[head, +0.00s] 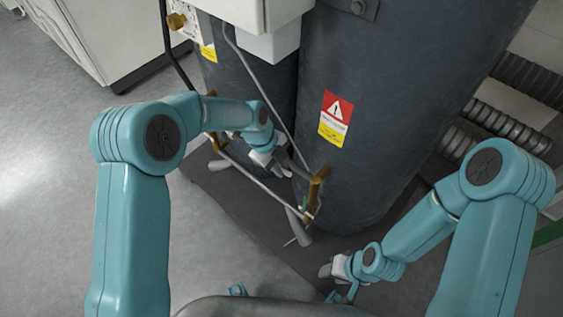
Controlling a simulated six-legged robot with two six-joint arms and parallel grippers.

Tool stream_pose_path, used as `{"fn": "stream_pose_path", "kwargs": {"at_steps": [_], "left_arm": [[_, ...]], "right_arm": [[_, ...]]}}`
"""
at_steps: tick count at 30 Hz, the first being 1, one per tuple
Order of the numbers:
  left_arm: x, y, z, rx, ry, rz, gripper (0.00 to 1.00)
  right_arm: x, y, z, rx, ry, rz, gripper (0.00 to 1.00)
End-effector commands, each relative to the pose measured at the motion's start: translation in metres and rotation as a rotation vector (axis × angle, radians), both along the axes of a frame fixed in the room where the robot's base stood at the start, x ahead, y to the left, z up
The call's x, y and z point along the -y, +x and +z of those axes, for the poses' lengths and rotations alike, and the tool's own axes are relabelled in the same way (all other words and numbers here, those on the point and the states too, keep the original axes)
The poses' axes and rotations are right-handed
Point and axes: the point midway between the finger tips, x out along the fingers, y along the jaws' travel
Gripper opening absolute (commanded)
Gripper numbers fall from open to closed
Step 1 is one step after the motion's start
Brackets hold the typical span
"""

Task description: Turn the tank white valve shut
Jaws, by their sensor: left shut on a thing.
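Two dark grey tanks stand at the centre; the larger tank (400,100) is on the right, and the smaller tank (255,85) is behind it to the left. My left gripper (284,164) is at the gap between the tanks, beside the brass pipework (317,188). It is shut on a small part, apparently the white valve, which its fingers and wrist mostly hide, so I cannot tell the handle's angle. My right gripper (327,270) is low in front of the larger tank, away from the pipework. Its fingers are too small and turned away to read.
A thin grey pipe (255,180) runs slanting across the front of the tanks. A white box (270,45) hangs above the gap. Ribbed dark hoses (500,125) lie at the right. A pale cabinet (115,40) stands at the upper left. The floor at left is clear.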

Motion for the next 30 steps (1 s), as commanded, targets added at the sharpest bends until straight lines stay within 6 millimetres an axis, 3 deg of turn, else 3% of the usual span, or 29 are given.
{"fn": "stream_pose_path", "kwargs": {"at_steps": [15, 30], "left_arm": [[-0.012, 0.01, 0.01, -0.176, -0.25, 0.002, 0.0], [-0.013, 0.01, 0.015, -0.207, -0.29, 0.001, 0.0]], "right_arm": [[0.0, 0.0, -0.03, -0.001, 0.0, 0.0, 0.43], [0.0, 0.0, -0.033, -0.001, 0.0, 0.0, 0.43]]}}
